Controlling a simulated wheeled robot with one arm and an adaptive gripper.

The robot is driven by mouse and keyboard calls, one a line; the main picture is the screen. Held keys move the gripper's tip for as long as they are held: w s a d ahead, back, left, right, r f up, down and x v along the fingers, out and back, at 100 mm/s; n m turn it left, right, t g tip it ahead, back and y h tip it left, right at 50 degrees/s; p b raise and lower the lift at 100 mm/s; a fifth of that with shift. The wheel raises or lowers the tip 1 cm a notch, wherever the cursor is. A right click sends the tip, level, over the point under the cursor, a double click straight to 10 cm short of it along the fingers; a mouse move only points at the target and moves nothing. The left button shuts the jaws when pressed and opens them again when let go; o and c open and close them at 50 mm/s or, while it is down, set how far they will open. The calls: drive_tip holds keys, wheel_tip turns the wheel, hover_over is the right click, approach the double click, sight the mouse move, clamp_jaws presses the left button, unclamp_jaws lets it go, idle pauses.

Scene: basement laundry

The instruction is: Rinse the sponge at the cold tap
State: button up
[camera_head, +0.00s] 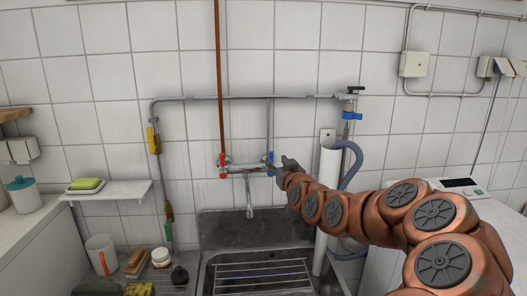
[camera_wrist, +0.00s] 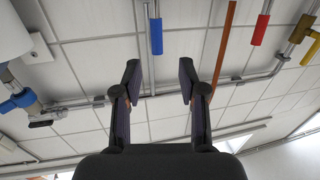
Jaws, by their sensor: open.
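The wall tap (camera_head: 245,168) has a red handle (camera_head: 222,160) on its left and a blue handle (camera_head: 269,163) on its right. Its spout hangs over the sink (camera_head: 290,252); I see no clear water stream. My gripper (camera_head: 284,166) is just right of the blue handle, and contact cannot be told. In the upside-down wrist view my gripper (camera_wrist: 158,77) is open and empty, with the blue handle (camera_wrist: 155,36) beyond its fingertips. A green-and-yellow block (camera_head: 87,184), perhaps a sponge, lies on a shelf dish. Another yellow-and-dark block (camera_head: 140,289) lies at the bottom left.
A white mug (camera_head: 101,254), a brush (camera_head: 136,263) and a jar (camera_head: 161,257) stand left of the sink. A white standpipe (camera_head: 327,200) and blue-grey hose (camera_head: 354,165) are close by my arm. A wire rack (camera_head: 262,277) spans the sink.

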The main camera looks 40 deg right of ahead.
sight(272, 156)
drive_tip(key=p+x, duration=0.1)
drive_tip(key=x, duration=0.5)
drive_tip(key=shift+d, duration=0.2)
drive_tip(key=shift+w+d, duration=0.2)
drive_tip(key=shift+w, duration=0.35)
drive_tip(key=shift+c, duration=0.3)
clamp_jaws()
